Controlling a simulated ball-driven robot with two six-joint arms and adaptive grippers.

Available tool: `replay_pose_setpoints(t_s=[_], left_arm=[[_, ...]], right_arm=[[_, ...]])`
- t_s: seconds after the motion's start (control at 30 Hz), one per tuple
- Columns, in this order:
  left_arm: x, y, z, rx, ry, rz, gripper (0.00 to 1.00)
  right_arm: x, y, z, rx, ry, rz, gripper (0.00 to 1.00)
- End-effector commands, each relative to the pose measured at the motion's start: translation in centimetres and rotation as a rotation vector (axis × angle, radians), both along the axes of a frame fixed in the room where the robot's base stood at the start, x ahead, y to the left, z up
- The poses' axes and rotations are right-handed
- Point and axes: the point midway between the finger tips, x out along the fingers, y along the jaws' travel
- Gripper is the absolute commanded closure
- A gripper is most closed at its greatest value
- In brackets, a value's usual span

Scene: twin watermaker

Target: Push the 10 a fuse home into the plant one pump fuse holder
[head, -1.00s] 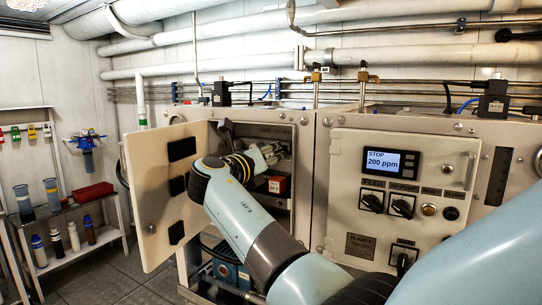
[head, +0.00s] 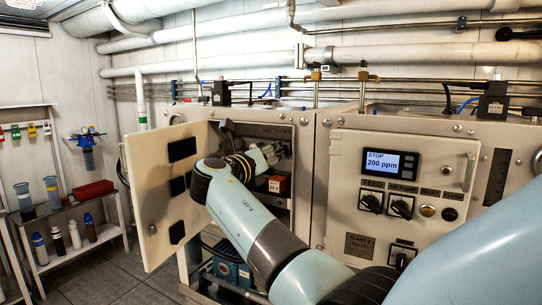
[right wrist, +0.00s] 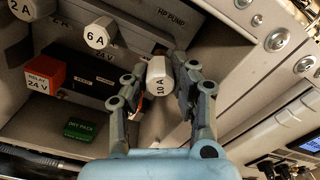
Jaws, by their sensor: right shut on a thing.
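The 10 A fuse (right wrist: 160,78), a pale grey cap with "10 A" on it, is between my right gripper's fingertips in the right wrist view. My right gripper (right wrist: 160,88) is shut on it. The cap lies below the HP PUMP label (right wrist: 172,18), in front of the dark fuse block (right wrist: 125,72). The holder's opening is hidden, so I cannot tell how deep the fuse sits. In the head view my right gripper (head: 268,156) reaches inside the open plant one cabinet (head: 304,150). My left gripper is not in view.
A 6 A fuse (right wrist: 97,37) and a 2 A fuse (right wrist: 20,8) sit left of the 10 A fuse. A red 24 V relay (right wrist: 43,73) and a green box (right wrist: 80,129) are lower. The open cabinet door (head: 160,200) stands left of my arm; the plant two panel (head: 400,190) is right.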

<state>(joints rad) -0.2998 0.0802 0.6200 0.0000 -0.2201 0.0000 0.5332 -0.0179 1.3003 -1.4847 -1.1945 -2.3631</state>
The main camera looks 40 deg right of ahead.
Motion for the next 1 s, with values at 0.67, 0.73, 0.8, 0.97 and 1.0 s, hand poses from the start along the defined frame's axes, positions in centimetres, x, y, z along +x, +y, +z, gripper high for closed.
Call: replay_pose_setpoints(t_s=[0.67,0.73,0.8,0.97,1.0], left_arm=[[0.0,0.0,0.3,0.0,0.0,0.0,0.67],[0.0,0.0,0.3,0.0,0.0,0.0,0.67],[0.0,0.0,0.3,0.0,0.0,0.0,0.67],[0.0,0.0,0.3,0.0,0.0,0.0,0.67],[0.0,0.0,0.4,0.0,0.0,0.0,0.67]], right_arm=[[0.7,-1.6,0.0,0.0,0.0,0.0,1.0],[0.7,-1.8,0.0,0.0,0.0,0.0,1.0],[0.8,-1.9,0.1,0.0,0.0,-0.001,1.0],[1.0,-2.3,0.1,-0.001,-0.001,0.0,1.0],[1.0,-2.4,0.1,-0.001,-0.001,0.0,1.0]])
